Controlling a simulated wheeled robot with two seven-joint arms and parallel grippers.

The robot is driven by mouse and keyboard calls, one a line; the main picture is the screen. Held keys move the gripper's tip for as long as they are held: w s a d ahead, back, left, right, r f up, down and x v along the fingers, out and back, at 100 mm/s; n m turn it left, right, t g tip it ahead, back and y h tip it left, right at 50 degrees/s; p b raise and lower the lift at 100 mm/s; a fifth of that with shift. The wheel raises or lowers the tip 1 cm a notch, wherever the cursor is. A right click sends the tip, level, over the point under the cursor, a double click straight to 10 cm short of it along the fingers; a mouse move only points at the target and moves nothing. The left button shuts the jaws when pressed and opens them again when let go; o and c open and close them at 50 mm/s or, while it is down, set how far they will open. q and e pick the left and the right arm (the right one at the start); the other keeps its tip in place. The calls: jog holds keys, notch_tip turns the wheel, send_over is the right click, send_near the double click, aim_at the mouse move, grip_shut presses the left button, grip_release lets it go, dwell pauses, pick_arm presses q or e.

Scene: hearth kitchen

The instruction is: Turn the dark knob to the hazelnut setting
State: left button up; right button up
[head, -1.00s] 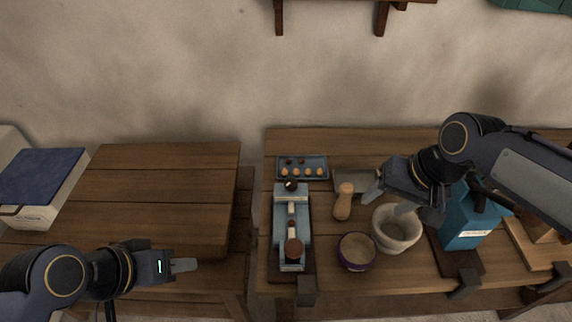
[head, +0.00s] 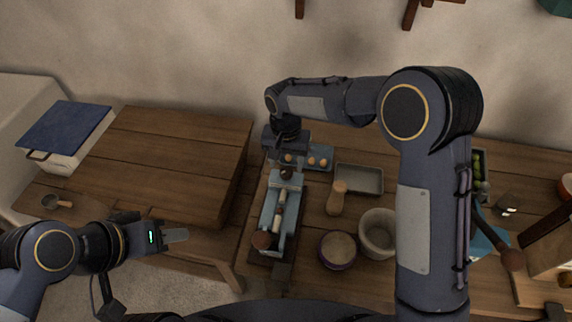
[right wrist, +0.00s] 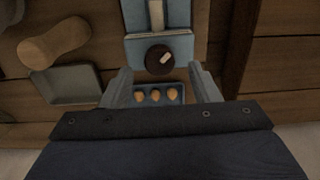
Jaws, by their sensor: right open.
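The dark round knob (right wrist: 159,60) with a pale pointer mark sits on the end of a blue device (right wrist: 140,48). In the right wrist view the mark lies toward the knob's upper right. The knob also shows in the head view (head: 286,174), at the device's far end. My right gripper (right wrist: 160,70) is open, pointing at the knob, with one finger to each side of its near edge; contact cannot be told. In the head view it (head: 285,158) is over the device's far end. My left gripper (head: 176,236) is away by the left table; its jaw gap is unclear.
A blue tray of nuts (head: 322,165) lies behind the device. A wooden pestle-like piece (head: 337,198), grey tray (head: 360,180), purple-rimmed bowl (head: 337,250) and stone mortar (head: 377,232) stand to its right. A brown round knob (head: 262,240) is at the device's near end.

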aim_at(286, 174)
jog(key=shift+f, duration=1.45)
jog(key=c, duration=1)
